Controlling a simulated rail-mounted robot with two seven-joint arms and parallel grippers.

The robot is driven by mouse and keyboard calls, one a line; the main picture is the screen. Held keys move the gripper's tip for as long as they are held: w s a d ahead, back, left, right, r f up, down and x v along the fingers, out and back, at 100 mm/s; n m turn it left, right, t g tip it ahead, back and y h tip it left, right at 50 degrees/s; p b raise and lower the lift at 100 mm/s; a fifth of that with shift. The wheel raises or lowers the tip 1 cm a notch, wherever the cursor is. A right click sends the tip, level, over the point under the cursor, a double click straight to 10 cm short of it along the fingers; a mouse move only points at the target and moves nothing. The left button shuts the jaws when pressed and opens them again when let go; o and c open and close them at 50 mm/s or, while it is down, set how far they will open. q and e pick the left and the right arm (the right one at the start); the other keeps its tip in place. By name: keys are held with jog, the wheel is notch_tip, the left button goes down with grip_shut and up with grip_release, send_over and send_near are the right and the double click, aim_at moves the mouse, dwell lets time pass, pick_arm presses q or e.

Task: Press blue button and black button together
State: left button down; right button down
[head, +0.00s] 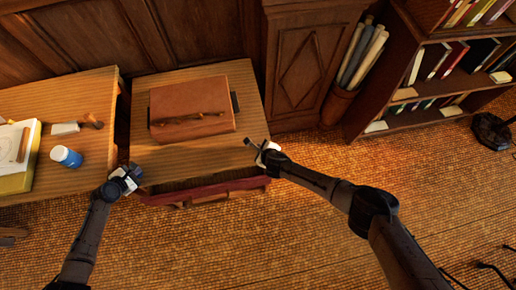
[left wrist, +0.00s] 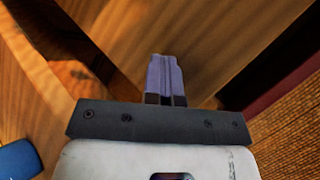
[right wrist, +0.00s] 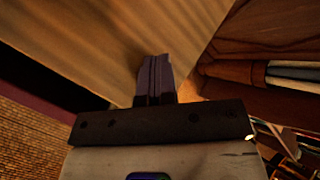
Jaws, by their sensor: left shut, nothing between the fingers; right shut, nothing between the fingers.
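I cannot make out a blue button or a black button in any view. A brown box (head: 191,105) with a dark bar on its front stands on a small wooden table (head: 190,158). Small dark pieces show at its left and right sides; I cannot tell what they are. My left gripper (head: 134,172) is shut and empty at the table's front left corner. Its closed fingers show in the left wrist view (left wrist: 163,75). My right gripper (head: 252,144) is shut and empty at the table's right edge, apart from the box. Its fingers show in the right wrist view (right wrist: 154,75).
A wooden desk (head: 85,103) at left holds a blue jar with a white lid (head: 66,156), papers and a white block (head: 65,128). A reddish drawer (head: 215,189) shows under the small table. A bookcase (head: 430,112) and a bin of rolls (head: 337,104) stand at right.

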pick_arm(q)
jog(key=shift+f, duration=0.1)
pick_arm(e)
jog(key=shift+r, duration=0.8)
jog(key=shift+r, duration=2.55)
